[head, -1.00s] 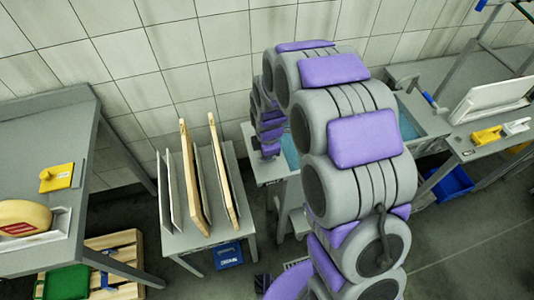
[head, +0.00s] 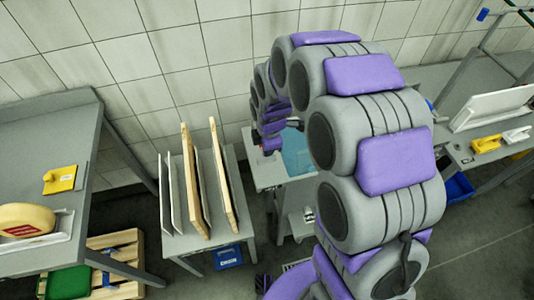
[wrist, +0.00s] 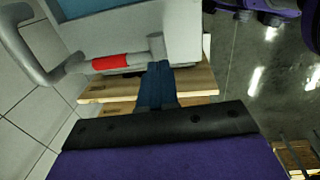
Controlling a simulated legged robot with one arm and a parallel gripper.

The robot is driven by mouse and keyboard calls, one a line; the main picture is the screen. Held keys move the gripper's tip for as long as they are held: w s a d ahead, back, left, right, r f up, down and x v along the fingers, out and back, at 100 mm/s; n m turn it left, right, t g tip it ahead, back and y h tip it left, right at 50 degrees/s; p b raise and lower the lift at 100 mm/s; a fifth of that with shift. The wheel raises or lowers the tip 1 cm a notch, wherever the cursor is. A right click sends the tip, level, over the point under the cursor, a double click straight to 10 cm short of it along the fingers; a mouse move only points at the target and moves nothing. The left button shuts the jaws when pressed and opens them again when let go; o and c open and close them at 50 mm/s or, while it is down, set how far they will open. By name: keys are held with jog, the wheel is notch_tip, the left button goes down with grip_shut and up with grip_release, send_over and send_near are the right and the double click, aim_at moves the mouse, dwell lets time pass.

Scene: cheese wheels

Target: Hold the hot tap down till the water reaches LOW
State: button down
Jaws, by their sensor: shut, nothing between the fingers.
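The hot tap's lever (wrist: 110,62) has a red band and lies along the sink's edge in the wrist view. A grey curved spout (wrist: 28,45) is at left. My gripper (wrist: 158,72) is shut and empty, its dark blue fingers close to the lever's grey right end (wrist: 156,45). I cannot tell whether they touch. The sink's blue water (wrist: 85,6) shows at the top edge, and in the head view the blue basin (head: 298,153) shows left of my arm. My arm hides much of the sink. I cannot make out a LOW mark.
Wooden and white boards (head: 195,185) stand upright on a small table left of the sink. A side table at left holds a cheese wheel (head: 27,220) and a yellow block (head: 60,178). At right are a white panel (head: 492,106) and a yellow tool (head: 486,144).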

notch_tip(320, 180, up, 7)
jog(key=p, duration=0.1)
jog(key=shift+s+a, duration=0.2)
jog(key=shift+a, duration=0.2)
jog(key=shift+d, duration=0.1)
jog(key=s+d+r+m+g, duration=0.1)
jog(key=s+d+r+m, duration=0.2)
jog(key=s, duration=0.7)
jog(key=s+d+r+m+g, duration=0.1)
jog(key=s+d+r+m, duration=0.2)
jog(key=s+d+m, duration=0.4)
jog(key=s+d+r+m+g, duration=0.1)
jog(key=s+d+r+m, duration=0.2)
jog(key=s+m, duration=0.8)
jog(key=s+d, duration=0.1)
jog(key=s, duration=0.1)
jog(key=shift+s+d, duration=0.35)
jog(key=shift+d, duration=0.05)
jog(key=c, duration=1.8)
grip_release()
jog(key=shift+d+r, duration=0.1)
